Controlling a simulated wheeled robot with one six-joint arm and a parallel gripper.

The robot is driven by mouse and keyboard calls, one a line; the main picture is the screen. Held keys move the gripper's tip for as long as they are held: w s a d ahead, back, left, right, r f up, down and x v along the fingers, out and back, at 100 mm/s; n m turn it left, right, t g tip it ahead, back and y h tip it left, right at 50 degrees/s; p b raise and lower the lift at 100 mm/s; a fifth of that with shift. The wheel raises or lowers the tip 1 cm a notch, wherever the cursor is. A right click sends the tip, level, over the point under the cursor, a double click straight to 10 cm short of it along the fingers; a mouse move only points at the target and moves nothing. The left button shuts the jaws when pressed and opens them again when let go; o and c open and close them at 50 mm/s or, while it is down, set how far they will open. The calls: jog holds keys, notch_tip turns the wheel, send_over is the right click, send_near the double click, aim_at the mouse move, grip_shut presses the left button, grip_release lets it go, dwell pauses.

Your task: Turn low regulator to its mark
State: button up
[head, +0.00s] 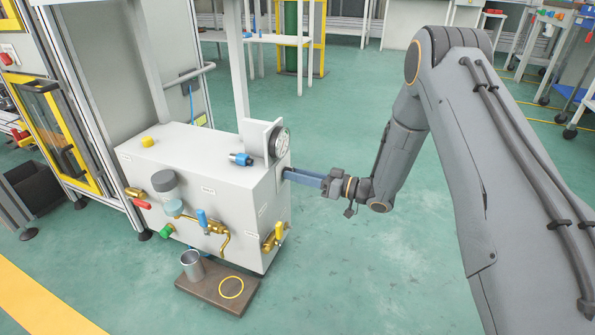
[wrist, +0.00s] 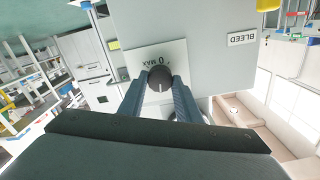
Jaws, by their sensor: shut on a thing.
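The low regulator is a dark round knob (wrist: 159,77) with a pale pointer line on a light plate (wrist: 178,52) marked "0" and "MAX". In the wrist view the plate's lettering appears upside down, and the pointer line points down the picture. My gripper (wrist: 157,88) has one blue finger on each side of the knob and is shut on it. In the head view my gripper (head: 287,173) reaches the right side face of the grey cabinet (head: 225,182) from the right. The knob is not clearly visible there.
A round gauge (head: 280,143) stands on the cabinet top, just above my fingers. A yellow-handled brass valve (head: 274,237) sits lower on the cabinet, and a "BLEED" label (wrist: 242,39) shows in the wrist view. A brown plate (head: 216,291) lies on the floor in front. Open green floor lies right of the cabinet.

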jog(key=n+p, duration=0.7)
jog(key=n, duration=0.7)
jog(key=n+p, duration=0.8)
jog(key=n, duration=0.6)
jog(key=shift+s+f+n, duration=0.15)
jog(key=shift+n, duration=0.25)
jog(key=o, duration=1.1)
jog(key=shift+c, duration=0.2)
jog(key=p+v, duration=0.1)
jog(key=v, duration=0.6)
jog(key=shift+d+p, duration=0.35)
jog(key=shift+p, duration=0.05)
